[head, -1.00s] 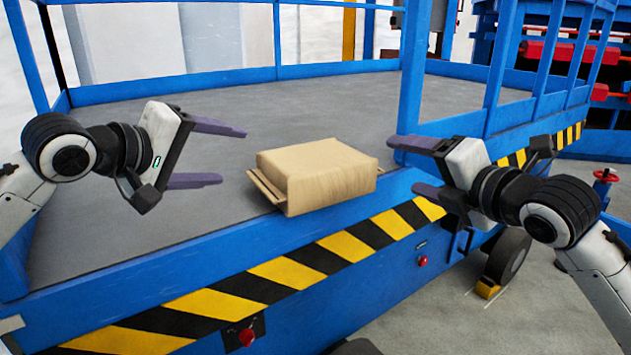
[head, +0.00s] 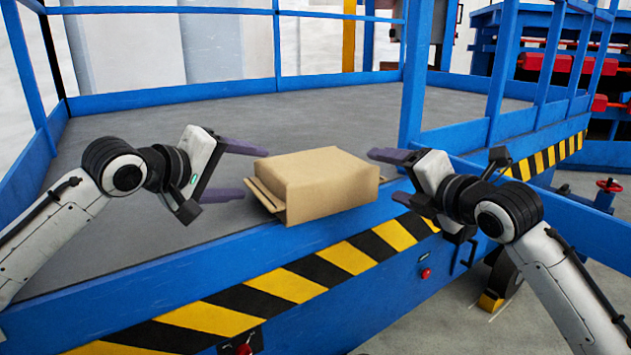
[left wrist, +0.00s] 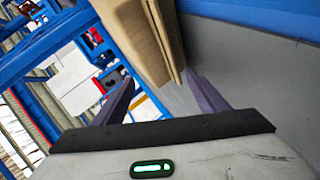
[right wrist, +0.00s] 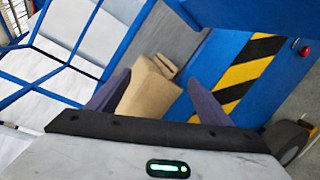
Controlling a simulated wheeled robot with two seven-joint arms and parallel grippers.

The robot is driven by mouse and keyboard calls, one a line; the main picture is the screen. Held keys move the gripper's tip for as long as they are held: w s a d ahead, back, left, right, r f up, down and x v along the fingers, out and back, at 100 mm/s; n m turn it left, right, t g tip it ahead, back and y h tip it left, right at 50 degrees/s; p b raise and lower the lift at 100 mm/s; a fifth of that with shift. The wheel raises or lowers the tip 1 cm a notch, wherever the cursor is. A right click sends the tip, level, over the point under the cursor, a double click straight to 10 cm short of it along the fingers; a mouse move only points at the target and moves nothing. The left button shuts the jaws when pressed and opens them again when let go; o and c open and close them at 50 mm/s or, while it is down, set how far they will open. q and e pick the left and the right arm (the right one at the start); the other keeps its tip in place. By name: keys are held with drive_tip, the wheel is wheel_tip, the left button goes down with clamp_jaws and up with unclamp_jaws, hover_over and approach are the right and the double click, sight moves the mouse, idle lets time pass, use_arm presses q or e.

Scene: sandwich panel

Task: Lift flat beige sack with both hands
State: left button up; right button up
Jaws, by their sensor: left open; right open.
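The flat beige sack (head: 325,180) looks like a boxy tan package with thin flaps at its left end. It lies on the front edge of the grey platform. My left gripper (head: 255,170) is open just left of the sack, its fingers pointing at the flap end. My right gripper (head: 385,175) is open close to the sack's right end. In the left wrist view the sack (left wrist: 140,35) is beyond the fingertips, with a gap. In the right wrist view the sack (right wrist: 148,90) shows between the open fingers. I cannot tell if the right fingers touch it.
The grey platform deck (head: 150,140) is clear behind the sack. A blue post (head: 412,75) rises behind my right gripper, and blue rails surround the deck. A yellow-and-black striped edge (head: 285,285) runs along the platform's front. A red button (head: 426,273) sits below it.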

sight(262, 172)
use_arm(q)
drive_tip(key=shift+x, duration=2.1)
use_arm(e)
drive_tip(key=shift+x, duration=2.1)
use_arm(q)
drive_tip(key=c, duration=1.4)
use_arm(e)
drive_tip(key=c, duration=1.4)
use_arm(q)
drive_tip(key=shift+c, duration=0.4)
use_arm(e)
drive_tip(key=c, duration=0.4)
use_arm(q)
drive_tip(key=shift+r, duration=0.2)
use_arm(e)
drive_tip(key=shift+o, duration=0.2)
drive_tip(key=shift+r, duration=0.3)
